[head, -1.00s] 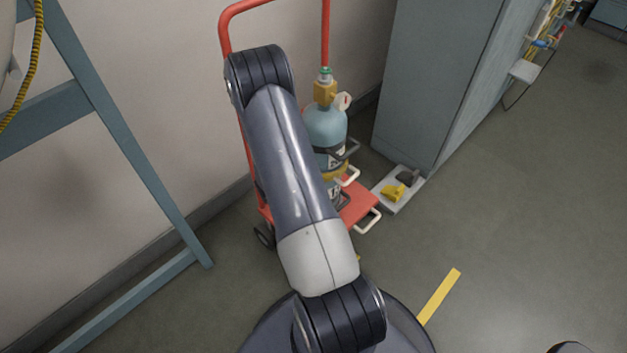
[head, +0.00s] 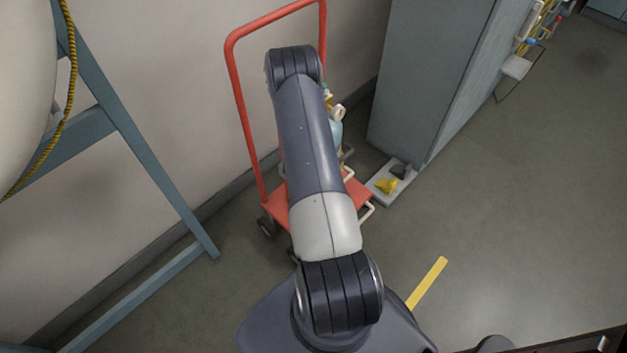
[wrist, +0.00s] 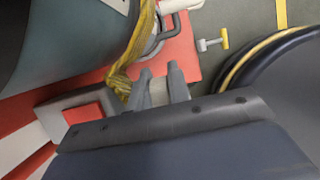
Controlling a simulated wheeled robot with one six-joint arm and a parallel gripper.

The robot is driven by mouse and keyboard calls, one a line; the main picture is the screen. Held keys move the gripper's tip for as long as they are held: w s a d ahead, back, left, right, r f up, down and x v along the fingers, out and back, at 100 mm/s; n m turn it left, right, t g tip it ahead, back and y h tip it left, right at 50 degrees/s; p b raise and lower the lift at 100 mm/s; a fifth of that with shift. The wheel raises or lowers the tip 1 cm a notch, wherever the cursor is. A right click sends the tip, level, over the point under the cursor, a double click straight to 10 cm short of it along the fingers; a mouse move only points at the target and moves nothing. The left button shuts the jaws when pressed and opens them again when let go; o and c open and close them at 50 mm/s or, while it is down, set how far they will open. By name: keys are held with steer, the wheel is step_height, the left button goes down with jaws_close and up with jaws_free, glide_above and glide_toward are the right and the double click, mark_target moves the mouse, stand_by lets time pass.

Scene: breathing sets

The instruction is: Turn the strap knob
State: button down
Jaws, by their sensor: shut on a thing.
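In the wrist view my gripper (wrist: 160,72) is shut on a pale piece, the strap knob (wrist: 158,92), beside the end of the yellow strap (wrist: 122,80). Only a little of the knob shows between the fingers. The strap runs around the blue-grey cylinder (wrist: 60,40). In the head view the cylinder (head: 336,132) stands on the red cart (head: 236,95), mostly hidden behind my arm. My gripper is hidden there too.
A yellow T-handle (wrist: 222,40) shows right of the fingers. A grey cabinet (head: 425,80) stands right of the cart, with a small tray (head: 383,190) at its foot. A blue frame (head: 150,160) stands at left. Floor at right is open.

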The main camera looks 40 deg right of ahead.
steer(key=shift+f+p, duration=0.1)
steer(key=shift+p, duration=0.2)
steer(key=c, duration=1.3)
jaws_free()
steer(key=p+v, duration=0.2)
steer(key=v, duration=0.8)
steer(key=shift+r, duration=0.45)
